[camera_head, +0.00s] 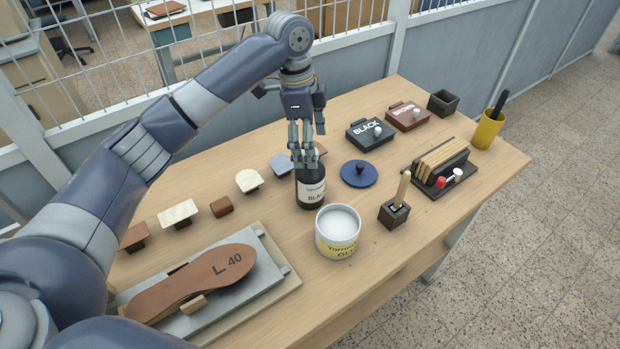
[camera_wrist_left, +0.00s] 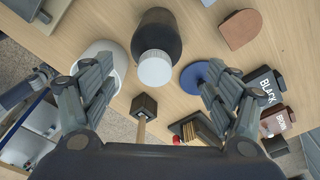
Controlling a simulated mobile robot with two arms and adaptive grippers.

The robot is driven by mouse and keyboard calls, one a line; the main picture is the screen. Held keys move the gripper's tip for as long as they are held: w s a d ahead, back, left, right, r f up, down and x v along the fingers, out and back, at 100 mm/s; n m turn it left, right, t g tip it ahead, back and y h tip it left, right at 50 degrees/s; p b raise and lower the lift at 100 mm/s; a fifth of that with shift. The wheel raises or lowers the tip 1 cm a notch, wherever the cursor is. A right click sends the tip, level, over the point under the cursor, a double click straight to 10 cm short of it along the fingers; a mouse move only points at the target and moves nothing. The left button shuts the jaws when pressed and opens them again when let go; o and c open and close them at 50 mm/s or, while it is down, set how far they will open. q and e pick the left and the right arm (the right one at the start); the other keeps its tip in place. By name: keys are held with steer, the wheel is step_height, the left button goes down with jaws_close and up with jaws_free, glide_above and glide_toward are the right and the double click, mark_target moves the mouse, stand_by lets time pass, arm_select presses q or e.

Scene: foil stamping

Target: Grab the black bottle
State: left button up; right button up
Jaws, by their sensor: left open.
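The black bottle (camera_head: 311,190) stands upright on the wooden table, with a pale label on its front. My left gripper (camera_head: 304,158) is above the bottle in the head view, and its fingers hide the top of it. In the left wrist view the bottle (camera_wrist_left: 157,38) shows its white cap and dark shoulder between the spread fingers of my left gripper (camera_wrist_left: 165,92). The gripper is open and holds nothing. I cannot tell whether a finger touches the bottle.
A white glue tub (camera_head: 338,232) stands close to the bottle, in front. A blue lid (camera_head: 358,174) lies to its right. A small dark holder (camera_head: 394,213), black box (camera_head: 370,134) and brown box (camera_head: 407,116) are farther right. A leather sole (camera_head: 195,283) lies at front left.

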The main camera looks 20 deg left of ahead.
mark_target(310, 178)
arm_select(q)
steer(key=shift+s+d+f, duration=0.2)
steer(key=shift+s+f, duration=0.05)
steer(key=shift+f, duration=0.4)
steer(key=shift+f+p, duration=0.3)
steer(key=shift+p, duration=0.05)
steer(key=f, duration=0.1)
steer(key=f+p, duration=0.1)
steer(key=f, duration=0.3)
steer(key=shift+d+p, duration=0.25)
steer(key=shift+p, duration=0.15)
steer(key=shift+r, duration=0.15)
jaws_close()
arm_select(e)
step_height(310, 178, up, 3)
steer(key=shift+s+f, duration=0.15)
